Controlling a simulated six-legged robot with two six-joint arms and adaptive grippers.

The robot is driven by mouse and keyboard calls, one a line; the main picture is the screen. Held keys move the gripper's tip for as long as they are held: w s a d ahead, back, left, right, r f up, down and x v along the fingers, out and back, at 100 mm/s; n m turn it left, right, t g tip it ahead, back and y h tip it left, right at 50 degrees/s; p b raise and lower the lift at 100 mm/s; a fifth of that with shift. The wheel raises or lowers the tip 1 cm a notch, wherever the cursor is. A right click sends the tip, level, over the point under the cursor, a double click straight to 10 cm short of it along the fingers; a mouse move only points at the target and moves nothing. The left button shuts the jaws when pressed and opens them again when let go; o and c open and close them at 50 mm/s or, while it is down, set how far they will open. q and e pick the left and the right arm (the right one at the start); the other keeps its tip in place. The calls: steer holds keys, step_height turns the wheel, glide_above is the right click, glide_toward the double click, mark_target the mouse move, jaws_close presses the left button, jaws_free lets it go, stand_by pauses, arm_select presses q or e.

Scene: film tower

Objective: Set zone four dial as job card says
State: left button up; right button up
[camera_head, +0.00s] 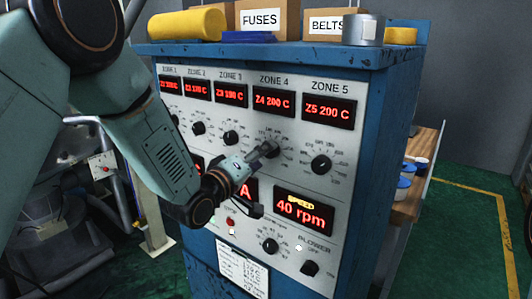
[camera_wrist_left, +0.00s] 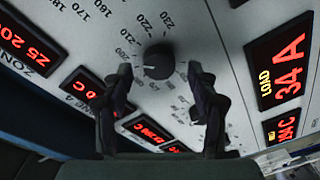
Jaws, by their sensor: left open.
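The zone four dial (camera_wrist_left: 158,62) is a round black knob on the white panel, with printed numbers around it. It sits between the spread fingertips of my left gripper (camera_wrist_left: 160,70). I cannot tell whether the fingers touch it. In the head view my left gripper (camera_head: 258,154) reaches the panel there and partly covers the dial (camera_head: 271,148). The zone four display (camera_head: 273,101) reads "Z4 200 C" in red. A white printed sheet (camera_head: 242,270), perhaps the job card, is low on the panel; its text is too small to read. My right gripper is not in view.
The zone five dial (camera_head: 321,165) is to the right and the zone three dial (camera_head: 231,138) to the left. The speed display (camera_head: 304,208) reads 40 rpm. Boxes and a yellow roll (camera_head: 187,24) sit on the cabinet top. A workbench (camera_head: 411,200) stands behind on the right.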

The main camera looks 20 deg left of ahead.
arm_select(q)
steer(key=shift+w+a, duration=0.1)
steer(key=shift+w, duration=0.35)
steer(key=shift+w+d, duration=0.15)
steer(key=shift+d, duration=0.2)
steer(key=shift+c, duration=0.9)
steer(key=shift+a, duration=0.2)
steer(key=c, duration=0.4)
steer(key=shift+d, duration=0.1)
steer(key=c, duration=0.6)
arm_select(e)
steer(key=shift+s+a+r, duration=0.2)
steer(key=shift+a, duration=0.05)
arm_select(q)
steer(key=shift+f+m, duration=0.1)
steer(key=shift+m, duration=0.2)
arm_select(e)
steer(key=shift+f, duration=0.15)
